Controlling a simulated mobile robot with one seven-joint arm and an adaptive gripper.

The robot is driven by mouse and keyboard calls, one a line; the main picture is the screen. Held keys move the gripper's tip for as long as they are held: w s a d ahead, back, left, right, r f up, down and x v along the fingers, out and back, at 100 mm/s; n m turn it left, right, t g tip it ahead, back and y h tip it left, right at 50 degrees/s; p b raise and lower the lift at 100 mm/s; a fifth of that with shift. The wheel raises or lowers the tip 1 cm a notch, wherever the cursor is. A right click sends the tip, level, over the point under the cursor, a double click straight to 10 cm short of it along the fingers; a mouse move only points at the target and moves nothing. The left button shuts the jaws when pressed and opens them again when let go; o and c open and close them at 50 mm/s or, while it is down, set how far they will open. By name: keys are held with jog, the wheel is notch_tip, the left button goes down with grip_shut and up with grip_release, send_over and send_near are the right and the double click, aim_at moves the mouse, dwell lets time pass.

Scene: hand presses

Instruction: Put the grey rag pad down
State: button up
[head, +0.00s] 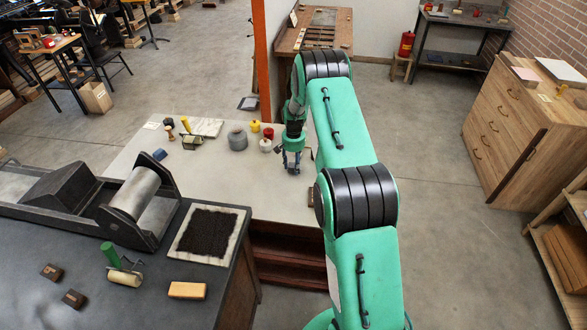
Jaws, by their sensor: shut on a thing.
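My gripper (292,167) is at the end of my green arm, pointing down over the right part of the pale worktable (195,160). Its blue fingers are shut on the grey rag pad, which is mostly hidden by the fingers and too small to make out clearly. I cannot tell whether the pad touches the tabletop. A grey round pot (237,139) stands to the left of my gripper.
The table's front middle is clear. A dark press bench (165,270) stands nearer.

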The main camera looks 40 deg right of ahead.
aim_at(293, 165)
jog(key=shift+f, duration=0.75)
jog(key=shift+f, duration=0.2)
jog(key=o, duration=1)
jog(key=shift+r, duration=0.1)
notch_tip(293, 165, up, 12)
jog(key=shift+p, duration=0.35)
jog(key=shift+r, duration=0.15)
